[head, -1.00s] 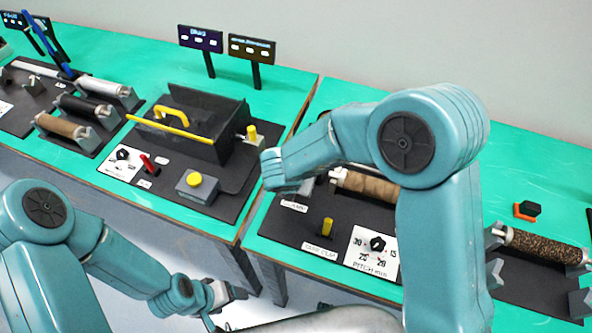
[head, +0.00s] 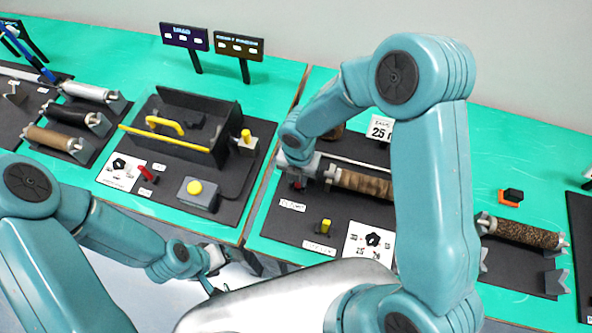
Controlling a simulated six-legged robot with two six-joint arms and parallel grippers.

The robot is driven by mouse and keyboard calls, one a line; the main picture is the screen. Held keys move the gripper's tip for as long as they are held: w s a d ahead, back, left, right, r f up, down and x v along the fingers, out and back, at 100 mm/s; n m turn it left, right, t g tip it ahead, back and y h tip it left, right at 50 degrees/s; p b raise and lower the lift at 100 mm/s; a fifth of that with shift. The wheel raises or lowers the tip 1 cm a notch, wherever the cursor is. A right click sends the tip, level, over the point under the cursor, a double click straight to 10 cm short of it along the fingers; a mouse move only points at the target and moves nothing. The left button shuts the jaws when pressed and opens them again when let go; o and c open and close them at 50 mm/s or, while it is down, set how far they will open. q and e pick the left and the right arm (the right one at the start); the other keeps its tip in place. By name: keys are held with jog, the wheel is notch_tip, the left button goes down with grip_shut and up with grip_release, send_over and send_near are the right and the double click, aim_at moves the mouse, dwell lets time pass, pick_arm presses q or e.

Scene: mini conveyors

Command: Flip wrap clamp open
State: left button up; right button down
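The clamp is mostly hidden; a small red part (head: 298,183) shows under my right gripper, beside a white label (head: 292,205) too small to read surely. It may be the clamp's lever, but I cannot tell. My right gripper (head: 300,165) is low over the dark right station, at the left end of the brown wrapped roll (head: 360,184). Its fingers are hidden or blended with the grey parts there, so its opening and contact do not show. My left gripper (head: 212,262) hangs in front of the table edge, away from the stations; its fingers are too small to judge.
On the right station stand a yellow peg (head: 325,227) and a dial plate (head: 368,245). A black box (head: 190,125) with yellow handles and a yellow button (head: 195,188) fill the left station. A speckled roll (head: 525,234) lies at the right. Green table shows between stations.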

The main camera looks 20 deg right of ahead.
jog(key=shift+s+f, duration=0.1)
dwell(0.4)
jog(key=c, duration=1)
grip_release()
jog(key=shift+c, duration=0.2)
notch_tip(320, 180, up, 16)
jog(key=w+b, duration=0.1)
jog(key=shift+d+r, duration=0.2)
jog(key=shift+d, duration=0.1)
jog(key=shift+w, duration=0.1)
jog(key=shift+s+f, duration=0.1)
jog(key=shift+s, duration=0.1)
